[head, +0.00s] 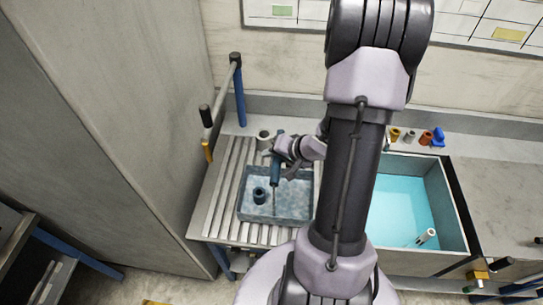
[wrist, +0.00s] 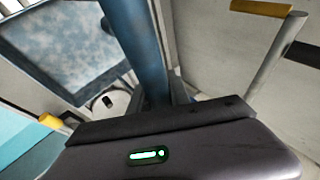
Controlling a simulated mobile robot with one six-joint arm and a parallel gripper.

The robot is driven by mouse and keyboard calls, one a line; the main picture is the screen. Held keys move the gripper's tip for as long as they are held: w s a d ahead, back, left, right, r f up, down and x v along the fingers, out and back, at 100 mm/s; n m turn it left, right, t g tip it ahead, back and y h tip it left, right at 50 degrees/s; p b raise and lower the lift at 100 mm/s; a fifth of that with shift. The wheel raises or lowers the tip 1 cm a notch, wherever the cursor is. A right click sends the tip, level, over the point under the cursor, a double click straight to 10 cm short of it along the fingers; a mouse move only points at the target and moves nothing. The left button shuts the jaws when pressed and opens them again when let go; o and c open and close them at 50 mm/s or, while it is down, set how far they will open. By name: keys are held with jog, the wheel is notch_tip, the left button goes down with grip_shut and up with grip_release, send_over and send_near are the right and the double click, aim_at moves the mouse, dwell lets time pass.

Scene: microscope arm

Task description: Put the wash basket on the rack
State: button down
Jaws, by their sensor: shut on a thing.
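The wash basket (head: 285,210) is a shallow, mottled blue-grey rectangular tray with an upright dark blue handle (head: 275,171). My gripper (head: 280,153) is shut on the top of this handle. The basket is level, over the slatted metal rack (head: 221,190) left of the sink; I cannot tell whether it touches the slats or hangs just above them. In the wrist view the blue handle (wrist: 138,45) rises between the jaws, and the mottled basket (wrist: 68,45) shows at upper left. The fingertips are mostly hidden there.
A sink (head: 402,205) of turquoise water, with a small white object (head: 426,237) in it, lies right of my arm. Small coloured items (head: 427,138) line the back ledge. A tall grey panel (head: 115,120) bounds the left.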

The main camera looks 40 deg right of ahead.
jog(key=shift+s, duration=0.1)
jog(key=c, duration=1.2)
grip_release()
jog(key=shift+f, duration=0.1)
